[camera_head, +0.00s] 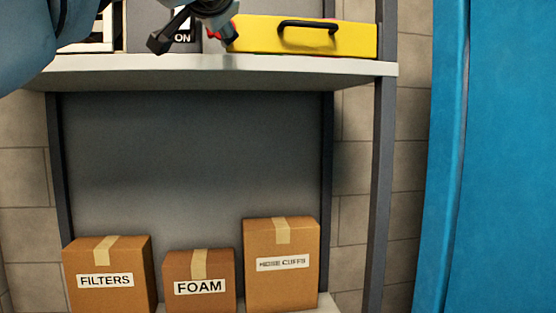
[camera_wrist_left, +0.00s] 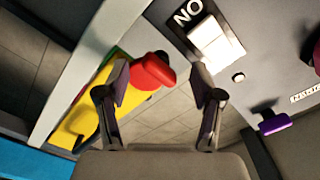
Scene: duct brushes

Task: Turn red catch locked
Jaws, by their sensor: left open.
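A red catch (camera_head: 228,31) sits at the left end of the yellow case (camera_head: 345,42), which lies on the upper shelf. In the left wrist view the red catch (camera_wrist_left: 153,72) lies between my spread fingers, closer to the left one. I cannot tell whether a finger touches it. My left gripper (camera_head: 194,37) hangs in front of the shelf at the top of the head view and partly hides the catch. It is open and empty in the wrist view (camera_wrist_left: 161,82). My right gripper is not in view.
A grey panel with an ON label (camera_head: 182,38) stands left of the case. The wrist view shows its white switch (camera_wrist_left: 213,42) and a purple knob (camera_wrist_left: 275,123). Boxes marked FILTERS (camera_head: 108,262), FOAM (camera_head: 200,268) and another (camera_head: 282,245) stand below. A blue cabinet (camera_head: 510,150) is at right.

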